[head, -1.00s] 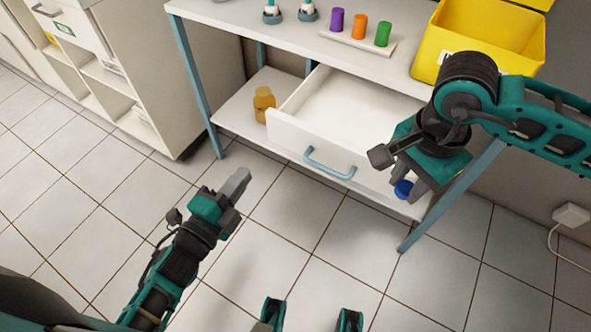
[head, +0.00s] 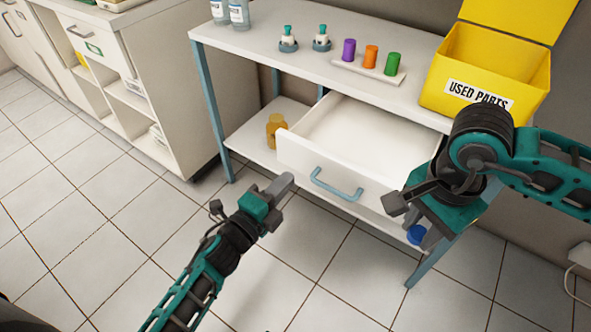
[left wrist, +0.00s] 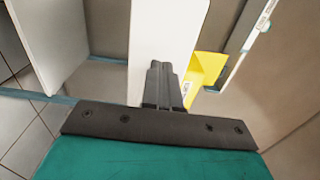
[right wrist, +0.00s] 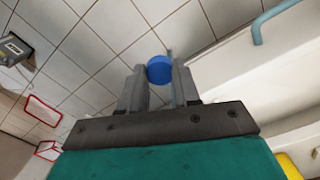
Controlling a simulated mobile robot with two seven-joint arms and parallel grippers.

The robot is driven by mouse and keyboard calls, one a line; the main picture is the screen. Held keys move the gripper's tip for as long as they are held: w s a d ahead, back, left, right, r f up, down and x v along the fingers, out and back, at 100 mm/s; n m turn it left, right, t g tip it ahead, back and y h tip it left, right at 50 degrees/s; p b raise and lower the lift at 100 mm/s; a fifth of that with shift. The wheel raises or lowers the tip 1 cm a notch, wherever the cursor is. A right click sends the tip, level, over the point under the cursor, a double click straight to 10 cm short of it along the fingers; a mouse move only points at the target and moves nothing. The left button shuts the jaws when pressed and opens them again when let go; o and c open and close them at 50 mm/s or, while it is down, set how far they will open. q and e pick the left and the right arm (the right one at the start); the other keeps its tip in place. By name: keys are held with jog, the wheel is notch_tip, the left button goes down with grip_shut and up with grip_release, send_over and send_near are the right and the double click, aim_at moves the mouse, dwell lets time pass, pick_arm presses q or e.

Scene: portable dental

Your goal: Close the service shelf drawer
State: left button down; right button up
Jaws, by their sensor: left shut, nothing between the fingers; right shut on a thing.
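The service shelf drawer (head: 301,160) is pulled out below the white shelf top, with a blue-grey handle (head: 336,186) on its front. It looks empty inside. My left gripper (head: 284,184) is shut and empty, in front of the drawer's left part, beside the handle; in the left wrist view its fingers (left wrist: 163,85) show against a white panel. My right gripper (head: 420,235) is at the right of the drawer front. It is shut on a blue round thing (right wrist: 159,69), which also shows in the head view (head: 416,234).
The shelf top (head: 260,42) bears a rack of coloured cylinders (head: 367,68), two small bottles and a yellow "USED PARTS" bin (head: 480,75). An amber bottle (head: 275,130) stands on the lower shelf left of the drawer. A cabinet (head: 170,100) stands at left.

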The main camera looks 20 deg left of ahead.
aim_at(304, 162)
pick_arm(q)
jog(key=shift+x, duration=2.3)
pick_arm(e)
jog(key=shift+f, duration=0.2)
